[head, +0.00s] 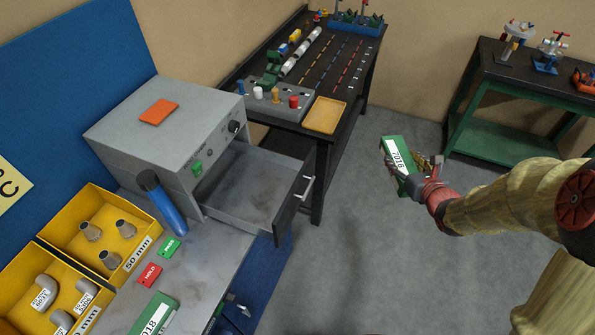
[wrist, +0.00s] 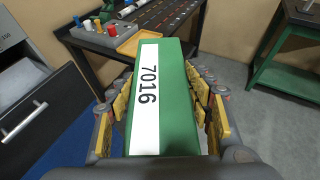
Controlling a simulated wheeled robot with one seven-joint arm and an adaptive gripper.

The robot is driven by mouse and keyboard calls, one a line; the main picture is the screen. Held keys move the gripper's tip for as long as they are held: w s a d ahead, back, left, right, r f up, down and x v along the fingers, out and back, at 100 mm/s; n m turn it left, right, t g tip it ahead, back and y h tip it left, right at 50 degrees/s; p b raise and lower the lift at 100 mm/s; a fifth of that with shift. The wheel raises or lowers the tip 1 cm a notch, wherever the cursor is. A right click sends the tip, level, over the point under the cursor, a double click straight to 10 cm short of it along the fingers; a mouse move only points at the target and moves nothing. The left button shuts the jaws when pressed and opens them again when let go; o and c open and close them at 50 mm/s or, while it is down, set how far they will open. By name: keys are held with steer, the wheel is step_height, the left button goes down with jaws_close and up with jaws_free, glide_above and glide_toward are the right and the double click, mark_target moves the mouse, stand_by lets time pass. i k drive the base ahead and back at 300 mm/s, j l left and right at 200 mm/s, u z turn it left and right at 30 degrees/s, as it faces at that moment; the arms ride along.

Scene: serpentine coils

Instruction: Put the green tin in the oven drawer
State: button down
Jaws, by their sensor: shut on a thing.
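The green tin (head: 396,157) has a white label reading 7016. My gripper (head: 413,178) is shut on it and holds it in the air over open floor, to the right of the oven. In the wrist view the green tin (wrist: 178,105) fills the middle, between the yellow-padded fingers of my gripper (wrist: 168,103). The oven (head: 170,135) is a grey box on the bench at the left. Its drawer (head: 240,203) is pulled open, and the inside that shows is empty. The drawer front and handle also show at the left of the wrist view (wrist: 30,112).
Another green box (head: 154,314), labelled 7018, and yellow bins (head: 75,215) are at lower left. A dark table (head: 335,85) with a yellow tray (head: 325,115) stands behind. Floor between drawer and gripper is clear.

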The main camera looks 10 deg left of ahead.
mark_target(270, 190)
steer(key=i+l+z, duration=0.1)
steer(key=i+z, duration=0.2)
steer(key=i, duration=0.15)
steer(key=i+z, duration=0.35)
steer(key=i, duration=0.15)
steer(key=i+u, duration=0.2)
steer(key=i, duration=0.3)
steer(key=i+l+u, duration=0.2)
steer(key=i, duration=0.3)
steer(key=i+l+u, duration=0.2)
steer(key=i, duration=0.3)
steer(key=i+u, duration=0.15)
steer(key=u, duration=0.3)
steer(key=i+u, duration=0.15)
steer(key=u, duration=0.25)
steer(key=i+l+u, duration=0.1)
steer(key=u, duration=0.35)
steer(key=i+l+u, duration=0.15)
steer(key=u, duration=0.7)
steer(key=i+l+u, duration=0.15)
steer(key=u, duration=0.6)
steer(key=l+u, duration=0.15)
steer(key=u, duration=0.25)
steer(key=i+l, duration=0.05)
